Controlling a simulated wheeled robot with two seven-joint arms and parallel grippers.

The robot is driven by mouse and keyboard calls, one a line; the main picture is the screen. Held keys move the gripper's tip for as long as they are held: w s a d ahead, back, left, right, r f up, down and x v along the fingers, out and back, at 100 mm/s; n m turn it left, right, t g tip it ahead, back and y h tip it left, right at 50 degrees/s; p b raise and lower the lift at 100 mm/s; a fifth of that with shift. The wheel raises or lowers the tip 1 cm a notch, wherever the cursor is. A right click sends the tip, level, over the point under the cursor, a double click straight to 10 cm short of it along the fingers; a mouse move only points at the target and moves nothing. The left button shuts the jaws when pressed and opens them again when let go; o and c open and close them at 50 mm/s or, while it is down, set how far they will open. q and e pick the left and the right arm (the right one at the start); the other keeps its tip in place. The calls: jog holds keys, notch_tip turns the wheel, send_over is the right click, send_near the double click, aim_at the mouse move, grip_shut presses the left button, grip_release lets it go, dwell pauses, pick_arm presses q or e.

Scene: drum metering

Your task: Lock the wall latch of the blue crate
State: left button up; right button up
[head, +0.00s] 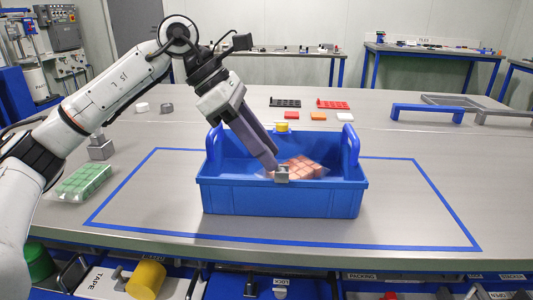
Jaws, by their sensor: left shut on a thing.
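The blue crate (235,197) stands on the table inside a blue taped outline, with a raised handle at each end. A small grey latch (282,175) sits at the middle of its front wall's top edge. My left gripper (272,167) reaches down over the crate from the upper left, its fingertips at the latch. It is shut on the latch; the contact itself is small and partly hidden. A clear bag of reddish-brown blocks (302,168) lies in the crate, just right of the fingers. My right gripper is out of view.
A bag of green blocks (83,182) and a grey stepped block (100,148) are at the left. A yellow round piece (282,127) shows at the crate's back wall. Black and red trays and small blocks lie behind. The taped area right of the crate is clear.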

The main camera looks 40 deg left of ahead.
pick_arm(q)
jog(key=o, duration=1.1)
jog(key=shift+r, duration=0.15)
jog(key=shift+s+a+r, duration=0.1)
jog(key=shift+a+r, duration=0.1)
jog(key=shift+r, duration=0.05)
jog(key=p+v, duration=0.2)
jog(key=v, duration=0.7)
jog(key=shift+s+a+r, duration=0.1)
jog(key=shift+a+r, duration=0.05)
